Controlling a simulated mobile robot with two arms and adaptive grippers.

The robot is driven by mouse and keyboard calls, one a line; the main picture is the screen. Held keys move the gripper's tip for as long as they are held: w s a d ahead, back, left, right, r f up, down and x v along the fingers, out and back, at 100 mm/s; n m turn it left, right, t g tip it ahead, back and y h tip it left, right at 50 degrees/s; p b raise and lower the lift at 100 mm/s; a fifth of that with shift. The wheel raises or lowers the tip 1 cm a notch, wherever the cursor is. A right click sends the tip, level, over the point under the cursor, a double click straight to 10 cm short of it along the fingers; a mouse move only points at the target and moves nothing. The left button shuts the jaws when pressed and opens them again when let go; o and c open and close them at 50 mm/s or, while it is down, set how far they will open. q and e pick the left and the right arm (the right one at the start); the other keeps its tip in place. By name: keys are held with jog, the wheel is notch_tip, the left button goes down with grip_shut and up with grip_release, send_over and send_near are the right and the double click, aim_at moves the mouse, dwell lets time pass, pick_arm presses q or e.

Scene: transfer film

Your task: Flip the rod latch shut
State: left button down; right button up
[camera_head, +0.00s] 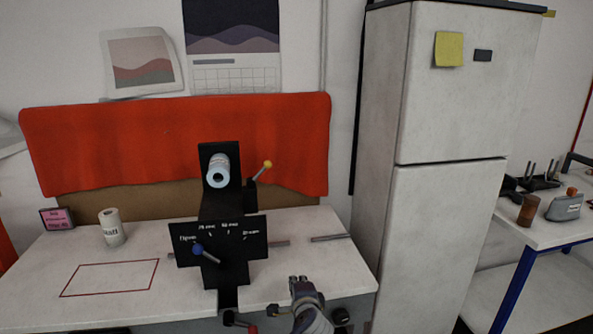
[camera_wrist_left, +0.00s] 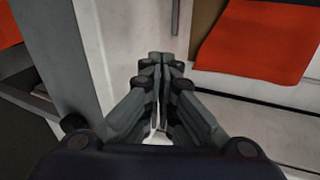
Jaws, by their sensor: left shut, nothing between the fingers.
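A black film-transfer stand (camera_head: 222,205) is on the white table, with a pale roll (camera_head: 218,171) on its upper part. A lever with a blue knob (camera_head: 198,249) is on the labelled front panel (camera_head: 256,226). My left gripper (camera_head: 298,281) is at the table's front edge, right of the stand and well below the yellow knob, touching neither lever. The left wrist view shows its fingers (camera_wrist_left: 161,60) together and empty. My right gripper is not in view.
An orange cloth (camera_head: 100,140) hangs behind the stand. A tall white fridge (camera_head: 450,110) is close on the right. The table's right part is mostly clear.

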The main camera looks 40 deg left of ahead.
pick_arm(q)
jog(key=w+a+r+m+y, duration=0.1)
jog(key=w+r, duration=0.1)
jog(key=r, duration=0.5)
jog(key=w+a+r+m+t+y+p, duration=0.1)
jog(key=w+a+r+y, duration=0.1)
jog(key=r, duration=0.6)
jog(key=w+a+r+m+y, duration=0.1)
jog(key=w+r, duration=0.3)
jog(key=r, duration=0.3)
jog(key=shift+a+r+m+y+p, duration=0.3)
jog(key=shift+a+m+y, duration=0.05)
jog(key=shift+m+y, duration=0.05)
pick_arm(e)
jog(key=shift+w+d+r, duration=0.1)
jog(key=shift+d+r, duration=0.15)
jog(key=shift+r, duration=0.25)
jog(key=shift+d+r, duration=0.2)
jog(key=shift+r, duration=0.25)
pick_arm(q)
jog(key=shift+w, duration=0.15)
